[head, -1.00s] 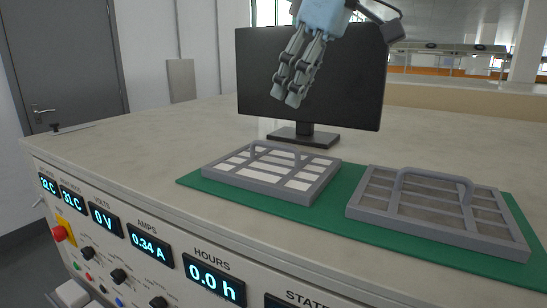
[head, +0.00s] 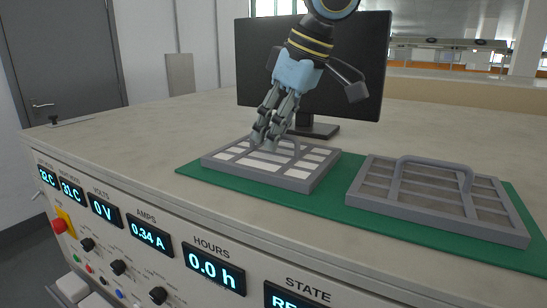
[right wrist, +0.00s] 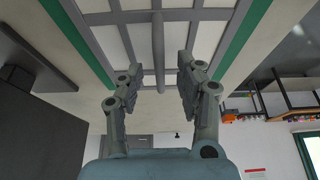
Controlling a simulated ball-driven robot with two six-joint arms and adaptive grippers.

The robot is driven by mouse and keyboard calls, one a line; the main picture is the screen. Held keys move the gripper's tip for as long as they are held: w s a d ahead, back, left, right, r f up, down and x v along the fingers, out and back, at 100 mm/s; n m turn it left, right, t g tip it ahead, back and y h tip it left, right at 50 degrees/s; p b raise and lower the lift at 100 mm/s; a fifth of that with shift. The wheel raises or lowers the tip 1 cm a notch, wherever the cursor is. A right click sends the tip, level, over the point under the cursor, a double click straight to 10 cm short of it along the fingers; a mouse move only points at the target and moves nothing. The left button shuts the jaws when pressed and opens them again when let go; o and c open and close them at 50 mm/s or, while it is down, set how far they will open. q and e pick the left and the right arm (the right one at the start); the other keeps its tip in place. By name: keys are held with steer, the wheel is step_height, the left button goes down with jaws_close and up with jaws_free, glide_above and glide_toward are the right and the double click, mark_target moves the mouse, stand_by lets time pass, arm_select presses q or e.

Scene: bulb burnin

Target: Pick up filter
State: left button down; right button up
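Two grey-framed filters with handles lie flat on a green mat (head: 340,203). The left filter (head: 270,181) has white panes; the right filter (head: 440,217) has darker grey-brown panes. My right gripper (head: 265,141) points down at the handle (head: 290,142) of the white-paned filter. In the right wrist view, its two fingers (right wrist: 158,72) are apart, with a grey bar of the filter (right wrist: 158,40) between them. I cannot tell whether the fingers touch it. The fingers partly hide the handle in the head view. My left gripper is out of view.
A black monitor (head: 355,70) stands close behind the white-paned filter and my right arm. The bench front carries a panel with displays (head: 213,268), knobs and a red button (head: 59,225). The bench top left of the mat is clear.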

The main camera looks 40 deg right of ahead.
steer(key=shift+c, duration=0.4)
jaws_close()
steer(key=shift+r, duration=0.15)
